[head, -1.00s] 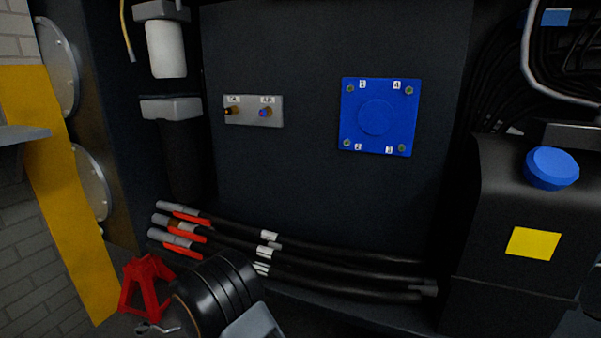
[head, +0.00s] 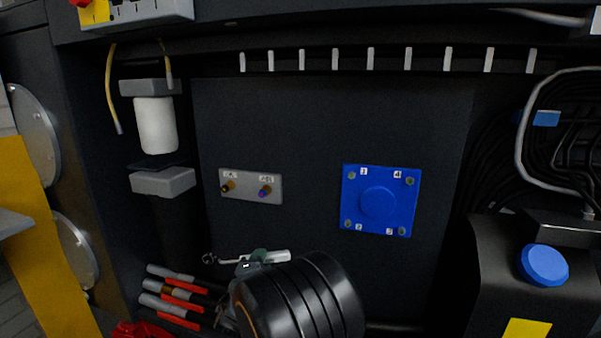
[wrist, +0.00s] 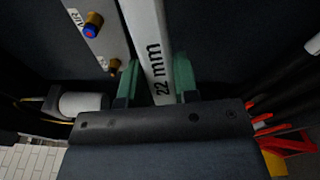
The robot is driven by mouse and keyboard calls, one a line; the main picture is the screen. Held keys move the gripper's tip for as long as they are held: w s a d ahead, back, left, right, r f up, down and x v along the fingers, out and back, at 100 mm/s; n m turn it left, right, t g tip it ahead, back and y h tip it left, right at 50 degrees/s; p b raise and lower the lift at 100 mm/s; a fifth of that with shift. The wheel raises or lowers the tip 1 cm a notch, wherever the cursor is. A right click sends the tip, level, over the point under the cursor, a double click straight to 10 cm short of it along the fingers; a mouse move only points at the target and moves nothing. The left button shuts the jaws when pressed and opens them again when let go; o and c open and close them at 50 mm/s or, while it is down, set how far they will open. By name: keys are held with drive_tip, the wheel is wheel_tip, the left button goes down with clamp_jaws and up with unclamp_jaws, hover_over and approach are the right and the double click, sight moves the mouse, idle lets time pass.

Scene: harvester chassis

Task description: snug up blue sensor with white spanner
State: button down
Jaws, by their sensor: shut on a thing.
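The blue sensor (head: 265,191) sits in a brass fitting at the right end of a grey plate on the dark panel. It also shows at upper left in the wrist view (wrist: 92,29), beside the spanner and apart from its handle. The white spanner (head: 278,256) is marked 22 mm in the wrist view (wrist: 142,30). My gripper (head: 258,257) has green fingers shut on its handle, below the plate. In the wrist view my gripper (wrist: 155,70) has a finger on each side of the handle. The spanner's dark end points left in the head view.
A second, dark-tipped sensor (head: 228,187) sits left on the same grey plate (head: 247,196). A blue square cover (head: 379,200) with corner bolts is to the right. A white filter canister (head: 155,124) hangs at left. Thick cables (head: 172,296) with red bands lie below. The panel between is clear.

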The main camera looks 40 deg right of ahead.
drive_tip(key=s+d+r+g+h+p, duration=0.1)
drive_tip(key=s+d+r+g+p, duration=0.1)
drive_tip(key=r, duration=0.7)
drive_tip(key=s+d+r+m+g+h+p, duration=0.1)
drive_tip(key=s+d+r+p, duration=0.4)
drive_tip(key=r, duration=0.4)
drive_tip(key=shift+s+d+r+g+p, duration=0.15)
drive_tip(key=shift+s+r+g+p, duration=0.3)
drive_tip(key=shift+p, duration=0.3)
drive_tip(key=shift+s+f+b, duration=0.1)
drive_tip(key=shift+f+b, duration=0.1)
drive_tip(key=shift+b, duration=0.45)
drive_tip(key=b+x, duration=0.1)
drive_tip(key=x, duration=0.1)
drive_tip(key=b+x, duration=0.1)
drive_tip(key=x, duration=0.1)
drive_tip(key=shift+w+d+r, duration=0.15)
drive_tip(key=shift+w, duration=0.2)
drive_tip(key=shift+b, duration=1.1)
